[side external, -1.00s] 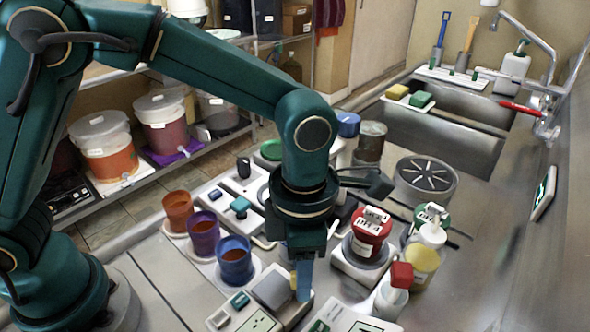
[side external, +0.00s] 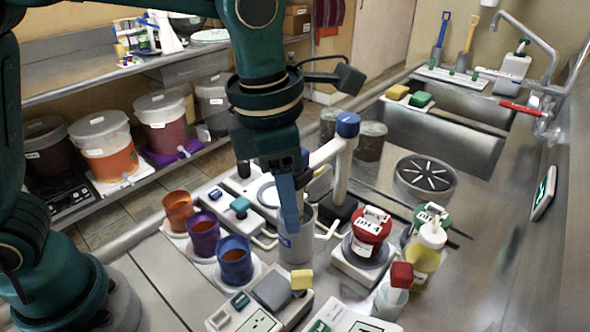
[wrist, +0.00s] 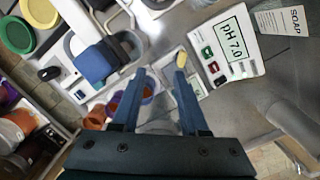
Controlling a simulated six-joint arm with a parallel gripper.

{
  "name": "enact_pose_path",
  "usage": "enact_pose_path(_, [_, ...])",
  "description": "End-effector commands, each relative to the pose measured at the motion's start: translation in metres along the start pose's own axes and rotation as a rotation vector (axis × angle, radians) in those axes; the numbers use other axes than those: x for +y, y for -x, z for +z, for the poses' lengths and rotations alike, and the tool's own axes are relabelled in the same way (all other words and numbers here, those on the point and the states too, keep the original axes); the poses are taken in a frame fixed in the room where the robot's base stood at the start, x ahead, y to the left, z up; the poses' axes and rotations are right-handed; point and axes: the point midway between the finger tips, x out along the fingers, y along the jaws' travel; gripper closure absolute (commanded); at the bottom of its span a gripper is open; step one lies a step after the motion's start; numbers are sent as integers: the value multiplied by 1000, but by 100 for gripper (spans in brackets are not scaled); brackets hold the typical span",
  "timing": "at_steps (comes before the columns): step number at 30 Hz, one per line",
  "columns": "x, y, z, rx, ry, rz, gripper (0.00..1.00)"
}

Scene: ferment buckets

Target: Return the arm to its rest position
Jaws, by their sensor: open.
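My gripper (side external: 288,205) hangs pointing down over the bench, with its blue fingers in front of a grey metal cup (side external: 298,245) in the side view. I cannot tell how far apart they are in depth. In the wrist view my gripper (wrist: 158,88) shows two spread blue fingers with nothing held between them.
Orange (side external: 178,211), purple (side external: 203,233) and blue (side external: 235,259) cups stand at left. A blue-capped post (side external: 347,124) rises close to my gripper. A red-lidded jar (side external: 371,226) and bottles stand at right. A meter (wrist: 229,52) reads pH 7.0.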

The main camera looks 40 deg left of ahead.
Motion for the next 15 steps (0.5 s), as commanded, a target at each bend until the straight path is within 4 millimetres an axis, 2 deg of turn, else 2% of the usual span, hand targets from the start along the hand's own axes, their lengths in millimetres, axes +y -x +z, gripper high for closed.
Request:
enact_pose_path(1, [10,12,-7,-32,-8,13,56])
enact_pose_path(6, [32,38,-35,-107,-193,72,56])
enact_pose_path(10, [44,51,-61,-140,-431,141,56])
enact_pose_path(15, [50,57,-90,-139,-778,242,56])
